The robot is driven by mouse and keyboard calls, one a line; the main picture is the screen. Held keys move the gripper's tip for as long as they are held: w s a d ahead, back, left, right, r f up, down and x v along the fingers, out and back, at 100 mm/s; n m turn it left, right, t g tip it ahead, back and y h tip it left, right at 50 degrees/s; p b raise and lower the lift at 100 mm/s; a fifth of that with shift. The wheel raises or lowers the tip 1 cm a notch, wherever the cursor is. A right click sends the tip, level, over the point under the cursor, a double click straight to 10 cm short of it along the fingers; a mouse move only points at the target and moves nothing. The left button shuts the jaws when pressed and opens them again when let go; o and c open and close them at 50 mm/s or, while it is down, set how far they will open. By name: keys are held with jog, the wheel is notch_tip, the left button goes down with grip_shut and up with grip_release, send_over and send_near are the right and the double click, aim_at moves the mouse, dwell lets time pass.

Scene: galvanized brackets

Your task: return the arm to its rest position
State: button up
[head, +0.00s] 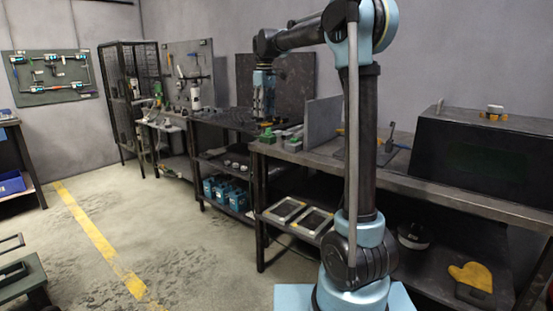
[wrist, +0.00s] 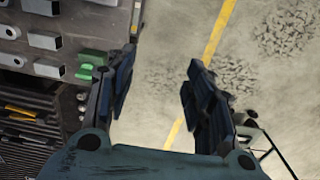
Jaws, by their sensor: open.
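My arm (head: 366,140) stands upright from its base and bends at the top, with the forearm reaching left. My gripper (head: 263,113) hangs down from the forearm's end, over or near the edge of the workbench. In the wrist view my gripper (wrist: 158,75) is open, its two dark fingers spread.
Grey metal brackets (wrist: 46,40) and a green piece (wrist: 92,63) lie on the workbench left of the fingers in the wrist view. A grey upright panel (head: 322,121) and a dark box (head: 480,145) stand on the bench. Open floor (head: 190,250) lies left.

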jog(key=s+d+f+m+t, duration=0.1)
jog(key=s+d+f+m, duration=0.25)
jog(key=s+d, duration=0.6)
jog(key=s+d+f+m, duration=0.2)
jog(key=s+d+f, duration=0.3)
jog(key=s+d, duration=0.45)
jog(key=s+d+f+m, duration=0.2)
jog(key=s+f, duration=0.8)
jog(key=s+d+f+m+t, duration=0.1)
jog(key=s+d+f+m, duration=0.1)
jog(key=s+f, duration=0.8)
jog(key=shift+s+d+m, duration=0.35)
jog(key=shift+s+d, duration=0.1)
jog(key=shift+d, duration=0.15)
